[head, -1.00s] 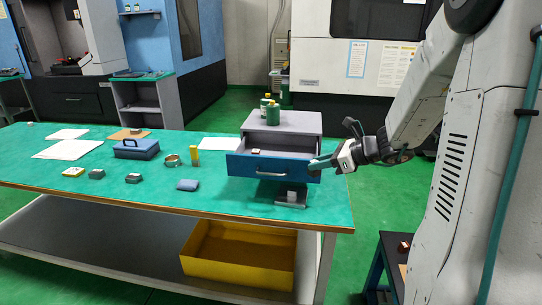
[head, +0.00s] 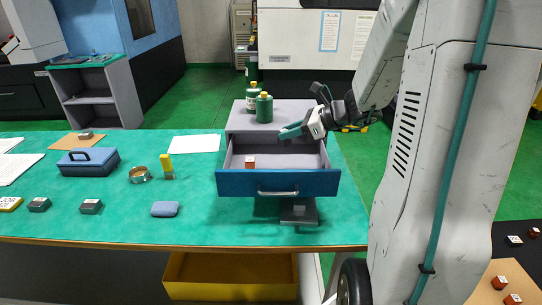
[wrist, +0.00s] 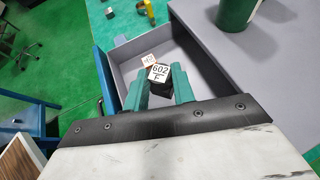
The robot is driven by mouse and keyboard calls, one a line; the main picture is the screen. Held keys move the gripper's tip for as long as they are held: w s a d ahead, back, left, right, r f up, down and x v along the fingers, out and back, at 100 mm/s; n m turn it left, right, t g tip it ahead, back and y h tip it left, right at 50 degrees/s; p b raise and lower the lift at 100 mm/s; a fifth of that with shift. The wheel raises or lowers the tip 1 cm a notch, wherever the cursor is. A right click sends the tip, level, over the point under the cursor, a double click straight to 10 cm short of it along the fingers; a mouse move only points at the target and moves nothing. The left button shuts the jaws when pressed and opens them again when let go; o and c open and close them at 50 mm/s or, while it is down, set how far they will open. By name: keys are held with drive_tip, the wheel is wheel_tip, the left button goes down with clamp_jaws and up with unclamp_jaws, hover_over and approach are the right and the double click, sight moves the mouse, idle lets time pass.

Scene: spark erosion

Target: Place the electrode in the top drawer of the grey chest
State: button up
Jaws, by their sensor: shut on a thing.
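The grey chest (head: 300,116) stands on the green bench with its blue-fronted top drawer (head: 240,184) pulled open. My gripper (head: 285,132) is over the right rear part of the open drawer in the head view. In the wrist view, my gripper (wrist: 158,82) is shut on the electrode (wrist: 161,74), a dark block with a white label reading 602 F. The drawer's grey inside (wrist: 140,73) lies below it. Another small labelled block (head: 250,161), orange-brown with a white top, lies in the drawer's left part; it also shows in the wrist view (wrist: 149,60).
Two green bottles (head: 264,107) stand on the chest top. A grey stand (head: 299,215) is below the drawer front. A blue case (head: 88,162), tape roll (head: 139,175), yellow item (head: 165,163) and blue-grey pouch (head: 165,209) lie left. A yellow bin (head: 230,274) is under the bench.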

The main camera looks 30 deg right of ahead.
sight(288, 145)
wheel_tip(288, 145, down, 5)
drive_tip(key=shift+w+a+f, duration=0.15)
drive_tip(key=shift+f, duration=2.1)
drive_tip(key=o, duration=1)
drive_tip(key=shift+f, duration=0.1)
